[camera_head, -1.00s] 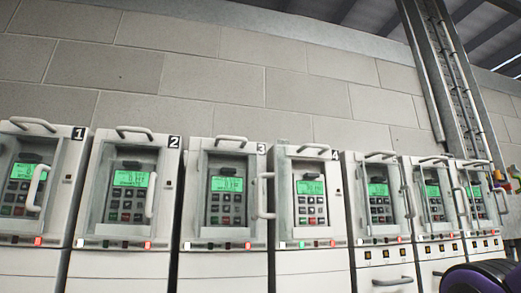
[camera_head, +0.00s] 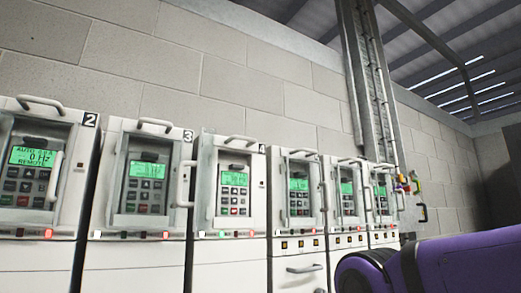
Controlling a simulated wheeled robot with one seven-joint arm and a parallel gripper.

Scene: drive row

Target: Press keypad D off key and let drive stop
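A row of drive cabinets with keypads stands along the wall. The cabinet marked 4 (camera_head: 231,251) is near the middle, with a keypad (camera_head: 234,189) and lit green screen. Its keypad has a red key at lower right and a green key at lower left. A green lamp (camera_head: 222,234) and a red lamp glow below. Cabinet 3's keypad (camera_head: 145,185) and cabinet 2's keypad (camera_head: 30,172) are to the left. Cabinet 2's screen shows "0 Hz" and "REMOTE". I can read no letter D. My purple arm link shows at lower right; my gripper is out of view.
Grab handles (camera_head: 183,185) stick out in front of the cabinets. Further unnumbered cabinets (camera_head: 297,252) run back to the right. A block wall (camera_head: 215,80) and a vertical metal cable channel (camera_head: 365,80) stand behind them.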

